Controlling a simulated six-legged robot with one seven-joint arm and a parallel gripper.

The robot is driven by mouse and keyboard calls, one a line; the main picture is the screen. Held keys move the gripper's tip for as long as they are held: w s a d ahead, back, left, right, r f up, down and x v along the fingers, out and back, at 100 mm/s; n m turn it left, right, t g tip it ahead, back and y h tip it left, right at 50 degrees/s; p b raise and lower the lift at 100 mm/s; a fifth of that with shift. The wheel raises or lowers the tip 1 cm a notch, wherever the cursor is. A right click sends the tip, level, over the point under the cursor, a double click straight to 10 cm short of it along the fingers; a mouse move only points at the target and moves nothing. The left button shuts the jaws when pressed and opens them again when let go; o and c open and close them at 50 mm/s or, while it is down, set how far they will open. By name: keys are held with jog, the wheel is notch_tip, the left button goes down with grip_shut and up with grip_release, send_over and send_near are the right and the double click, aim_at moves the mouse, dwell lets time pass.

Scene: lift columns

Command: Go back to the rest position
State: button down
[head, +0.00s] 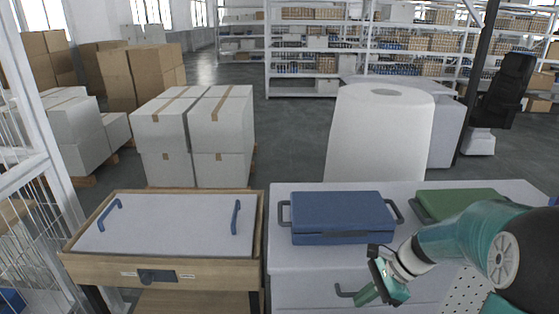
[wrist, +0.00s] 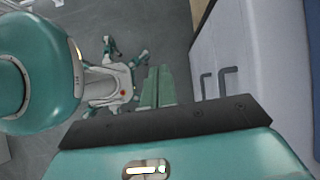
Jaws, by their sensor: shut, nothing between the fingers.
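My gripper (head: 368,294) shows at the lower right of the head view, at the end of my teal arm, pointing down and left. It is in front of the white cabinet, below the blue case. In the wrist view my gripper's green fingers (wrist: 158,88) lie side by side with nothing between them. Beyond them are the grey floor and parts of my own body.
A blue case (head: 342,214) and a green case (head: 455,203) lie on the white cabinet (head: 300,262). A wooden workbench (head: 258,215) with a white lid stands left. A large white roll (head: 378,135) stands behind. The cabinet's handle (wrist: 207,86) shows in the wrist view.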

jog(key=s+a+r+n+t+h, duration=0.4)
jog(key=s+r+n+h, duration=0.3)
jog(key=s+r+n, duration=0.8)
jog(key=shift+a+r+n+t, duration=0.2)
jog(key=shift+r+n+t, duration=0.3)
jog(key=shift+n+t, duration=0.5)
jog(key=shift+s, duration=0.1)
